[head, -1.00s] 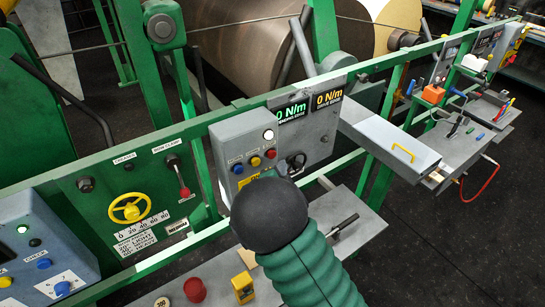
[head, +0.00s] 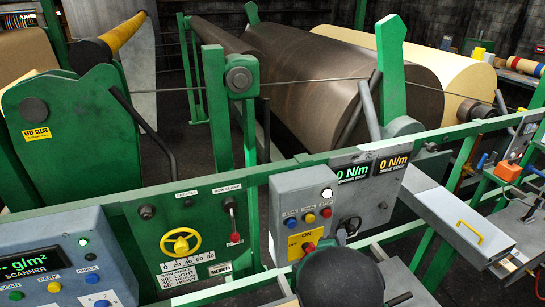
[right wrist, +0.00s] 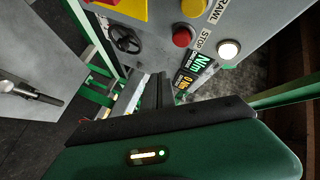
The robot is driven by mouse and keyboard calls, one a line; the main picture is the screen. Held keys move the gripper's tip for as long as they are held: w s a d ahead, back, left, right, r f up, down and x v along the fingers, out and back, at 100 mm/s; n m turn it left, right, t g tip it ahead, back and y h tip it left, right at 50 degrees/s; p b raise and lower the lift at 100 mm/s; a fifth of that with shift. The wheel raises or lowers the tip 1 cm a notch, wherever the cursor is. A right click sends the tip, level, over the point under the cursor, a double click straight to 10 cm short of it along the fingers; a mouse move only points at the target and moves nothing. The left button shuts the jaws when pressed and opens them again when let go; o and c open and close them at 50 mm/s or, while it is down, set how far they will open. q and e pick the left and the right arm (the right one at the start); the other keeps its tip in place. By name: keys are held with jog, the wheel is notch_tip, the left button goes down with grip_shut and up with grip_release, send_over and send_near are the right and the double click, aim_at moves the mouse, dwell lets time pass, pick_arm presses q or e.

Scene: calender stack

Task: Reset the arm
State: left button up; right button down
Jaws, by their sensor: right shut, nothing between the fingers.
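My right gripper shows in the right wrist view (right wrist: 160,92), with its dark, thin fingers together and nothing held between them. They point toward a grey control box (right wrist: 150,35) with yellow and red controls. In the head view, the dark rounded end of my right arm is low in the picture, in front of the grey control box (head: 298,205) and its yellow plate. It hides part of the ledge behind it. The fingers themselves do not show clearly there. My left gripper is not in view.
A green rail (head: 255,174) runs across in front of large rolls (head: 345,75). On the green panel are a yellow handwheel (head: 181,243) and a red-knobbed lever (head: 234,236). A grey drawer with a yellow handle (head: 470,232) is at the right.

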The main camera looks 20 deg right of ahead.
jog(key=s+a+f+n+g+y+b, duration=0.55)
jog(key=s+a+f+n+y, duration=0.4)
jog(key=a+f+n, duration=0.35)
jog(key=s+a+n+g, duration=0.1)
jog(key=s+n, duration=0.2)
jog(key=s, duration=0.3)
jog(key=s+a+f+n+g+b, duration=0.1)
jog(key=s+n+g, duration=0.1)
jog(key=s, duration=0.4)
jog(key=shift+s+a+n, duration=0.15)
jog(key=shift+a+n, duration=0.2)
jog(key=shift+n, duration=0.35)
jog(key=shift+s+g, duration=0.1)
jog(key=shift+g, duration=0.15)
